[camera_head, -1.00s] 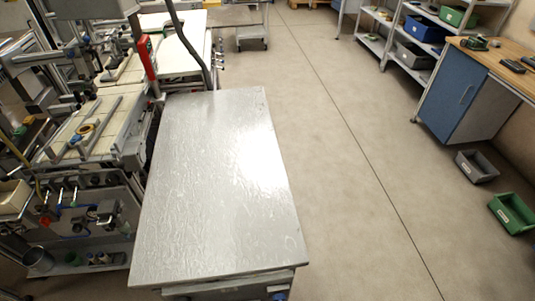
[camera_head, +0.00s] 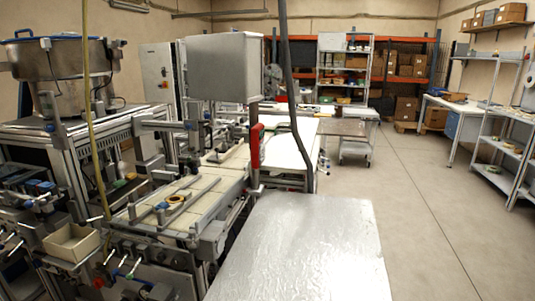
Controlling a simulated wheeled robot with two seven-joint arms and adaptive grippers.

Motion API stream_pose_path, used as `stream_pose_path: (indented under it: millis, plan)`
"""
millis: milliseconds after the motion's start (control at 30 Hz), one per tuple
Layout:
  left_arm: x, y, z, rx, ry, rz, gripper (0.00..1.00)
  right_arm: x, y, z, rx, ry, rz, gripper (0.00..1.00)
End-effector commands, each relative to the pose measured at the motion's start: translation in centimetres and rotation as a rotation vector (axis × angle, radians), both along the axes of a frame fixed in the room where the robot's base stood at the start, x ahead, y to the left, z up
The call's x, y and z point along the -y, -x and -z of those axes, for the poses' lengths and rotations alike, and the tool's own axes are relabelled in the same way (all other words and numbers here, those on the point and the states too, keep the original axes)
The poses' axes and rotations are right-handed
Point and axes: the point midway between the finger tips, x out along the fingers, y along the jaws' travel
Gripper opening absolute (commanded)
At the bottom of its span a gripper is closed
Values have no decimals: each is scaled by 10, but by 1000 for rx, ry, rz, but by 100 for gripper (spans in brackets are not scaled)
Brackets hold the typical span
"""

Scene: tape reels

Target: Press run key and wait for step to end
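No run key can be made out in the head view. A grey box (camera_head: 225,68), perhaps a control cabinet, hangs on a post above the machine; no keys show on its visible faces. Below it is the machine's pale conveyor bed (camera_head: 195,190) with metal guide rails. Neither of my grippers is in view.
A bare metal table (camera_head: 300,250) stands in front at the lower middle. A red handle (camera_head: 256,146) and a dark hose (camera_head: 292,90) rise behind it. A metal hopper (camera_head: 62,65) stands left. The floor (camera_head: 410,210) at right is open.

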Motion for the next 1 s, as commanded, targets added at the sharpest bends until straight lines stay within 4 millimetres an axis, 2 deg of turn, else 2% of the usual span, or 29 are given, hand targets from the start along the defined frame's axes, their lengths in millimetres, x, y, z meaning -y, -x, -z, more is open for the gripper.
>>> stream_pose_path:
  millis: [467, 1000]
  plan:
    - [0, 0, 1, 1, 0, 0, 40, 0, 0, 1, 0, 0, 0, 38]
    - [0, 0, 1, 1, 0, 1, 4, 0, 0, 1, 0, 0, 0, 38]
